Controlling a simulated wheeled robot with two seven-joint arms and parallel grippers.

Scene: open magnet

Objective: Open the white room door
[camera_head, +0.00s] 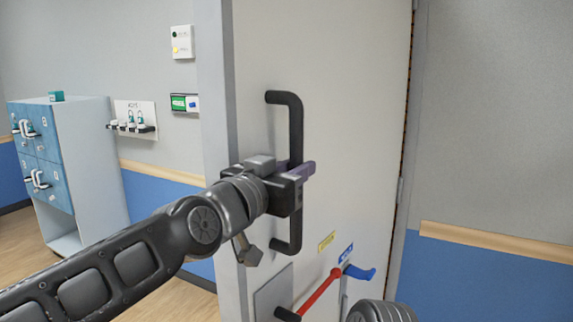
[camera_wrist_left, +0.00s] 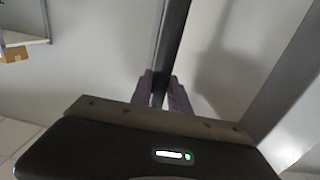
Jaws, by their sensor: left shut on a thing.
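The white door (camera_head: 345,120) fills the middle of the head view, with a grey frame (camera_head: 213,90) along its left side. A black vertical pull handle (camera_head: 296,125) is mounted on the door. My left gripper (camera_head: 300,174) is shut on the handle's bar, below its middle. In the left wrist view, the purple fingers (camera_wrist_left: 161,92) close around the dark bar (camera_wrist_left: 175,40). The gripper hides part of the handle. I cannot tell for sure whether the door stands ajar.
Low on the door are a red bar (camera_head: 319,293) and a blue lever (camera_head: 360,272). A blue-fronted cabinet (camera_head: 42,145) stands at the left. A wall box (camera_head: 182,42) and green sign (camera_head: 179,103) hang left of the door. Wood-coloured floor (camera_head: 25,245) is open at left.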

